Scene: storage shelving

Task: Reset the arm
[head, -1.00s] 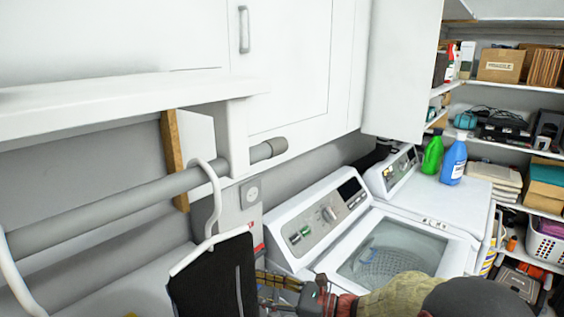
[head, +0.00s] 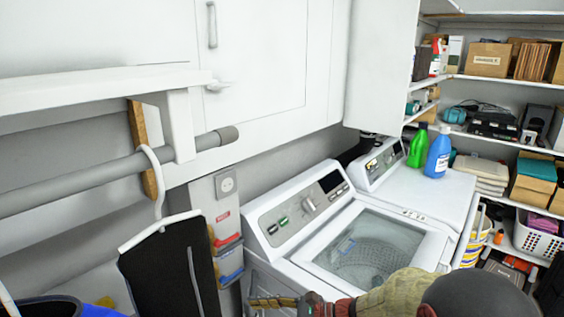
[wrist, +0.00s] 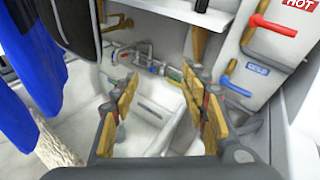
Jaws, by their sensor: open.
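My gripper (head: 272,301) shows at the bottom of the head view, in front of the washing machine's front left corner. My arm reaches to it from the lower right. In the wrist view my gripper (wrist: 160,100) is open, its two yellowish fingers well apart with nothing between them. Behind the fingers is a white sink-like basin (wrist: 150,128) with a tap (wrist: 140,55).
A black garment (head: 172,270) hangs on a rod (head: 75,181) left of my gripper. The washing machine (head: 290,215) has a glass lid. Green (head: 417,147) and blue (head: 438,153) bottles stand on the neighbouring machine. Shelves (head: 495,82) fill the right.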

